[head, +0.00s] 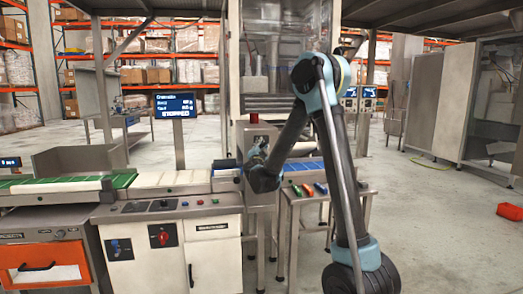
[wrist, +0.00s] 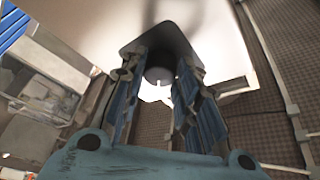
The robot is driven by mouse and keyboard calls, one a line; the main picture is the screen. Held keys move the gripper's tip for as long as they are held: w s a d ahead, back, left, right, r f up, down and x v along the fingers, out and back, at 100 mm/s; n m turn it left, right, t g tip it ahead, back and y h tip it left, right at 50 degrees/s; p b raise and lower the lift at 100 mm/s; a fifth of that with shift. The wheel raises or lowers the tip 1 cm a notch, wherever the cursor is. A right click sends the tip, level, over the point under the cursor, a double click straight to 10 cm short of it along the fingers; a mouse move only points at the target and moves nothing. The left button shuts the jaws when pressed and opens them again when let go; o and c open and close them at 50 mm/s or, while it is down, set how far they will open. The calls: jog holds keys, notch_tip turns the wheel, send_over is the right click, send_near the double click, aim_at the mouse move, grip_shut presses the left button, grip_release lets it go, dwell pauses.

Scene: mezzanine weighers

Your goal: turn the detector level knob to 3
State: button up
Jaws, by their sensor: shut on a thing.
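In the wrist view, a dark round knob (wrist: 160,76) with a short pale mark stands out from a pale panel (wrist: 215,30). My gripper (wrist: 161,68) has its two blue-padded fingers around the knob, one on each side, and is shut on it. No scale numbers can be read there, so the knob's setting cannot be told. In the head view, my gripper (head: 257,149) is at the front of a grey upright housing (head: 246,131) with a red button on top. My arm and wrist hide the knob there.
A white cabinet (head: 216,262) with a red rotary switch (head: 163,238) stands left of my wrist. A steel table (head: 310,196) with coloured items is on the right. A red bin (head: 510,212) lies on open floor at far right.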

jog(key=shift+d+m, duration=0.15)
jog(key=shift+m, duration=0.15)
jog(key=o, duration=1.1)
jog(key=shift+c, duration=0.2)
jog(key=shift+s, duration=0.1)
jog(key=shift+s+f, duration=0.1)
jog(key=shift+s, duration=0.15)
jog(key=v, duration=1.1)
jog(key=shift+s, duration=0.1)
